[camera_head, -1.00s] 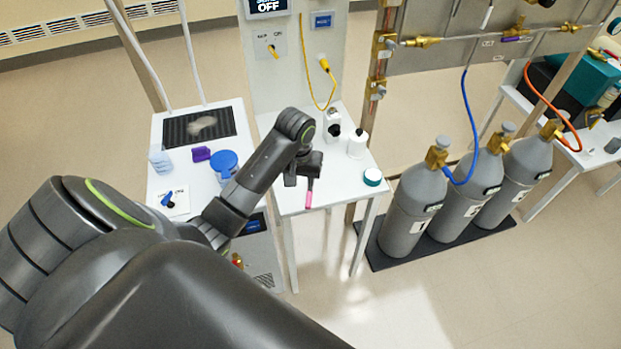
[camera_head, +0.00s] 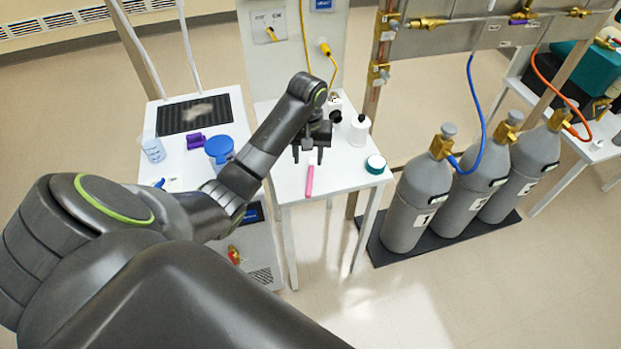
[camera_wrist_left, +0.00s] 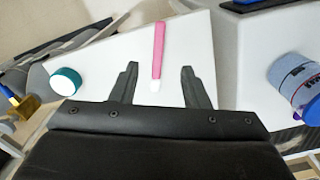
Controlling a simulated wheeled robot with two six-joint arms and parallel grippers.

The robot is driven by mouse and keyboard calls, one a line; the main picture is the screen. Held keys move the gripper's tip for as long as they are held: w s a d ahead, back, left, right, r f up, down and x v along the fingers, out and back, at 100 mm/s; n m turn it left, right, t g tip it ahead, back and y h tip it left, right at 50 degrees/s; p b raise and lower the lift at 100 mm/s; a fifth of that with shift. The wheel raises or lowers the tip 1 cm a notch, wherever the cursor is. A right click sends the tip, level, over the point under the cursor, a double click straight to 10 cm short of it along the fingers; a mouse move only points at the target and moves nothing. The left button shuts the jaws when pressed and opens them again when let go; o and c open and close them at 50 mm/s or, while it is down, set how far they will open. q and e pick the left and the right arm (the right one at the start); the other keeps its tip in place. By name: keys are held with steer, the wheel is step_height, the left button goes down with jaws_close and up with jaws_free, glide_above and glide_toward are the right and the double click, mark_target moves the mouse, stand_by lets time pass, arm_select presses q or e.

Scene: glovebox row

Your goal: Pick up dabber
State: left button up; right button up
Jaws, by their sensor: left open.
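The dabber is a slim pink stick with a white end. It lies on the small white table (camera_head: 345,184), near the table's front edge in the head view (camera_head: 310,180). In the left wrist view the dabber (camera_wrist_left: 158,50) lies between the lines of the two fingers, its white end nearest the gripper. My left gripper (camera_head: 308,155) is open and empty, close to the white end of the dabber. Its spread fingers also show in the left wrist view (camera_wrist_left: 158,82). I cannot tell its exact height above the table. My right gripper is not in view.
The left table holds a blue-lidded container (camera_head: 219,149), a purple block (camera_head: 196,141) and a clear cup (camera_head: 153,149).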

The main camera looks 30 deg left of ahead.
arm_select(q)
steer(key=b, duration=0.6)
glide_above(309, 185)
steer(key=f, duration=0.6)
steer(key=shift+s+f, duration=0.2)
steer(key=shift+w+f+p, duration=0.15)
steer(key=shift+f+p, duration=0.3)
steer(key=shift+f, duration=2.1)
jaws_close()
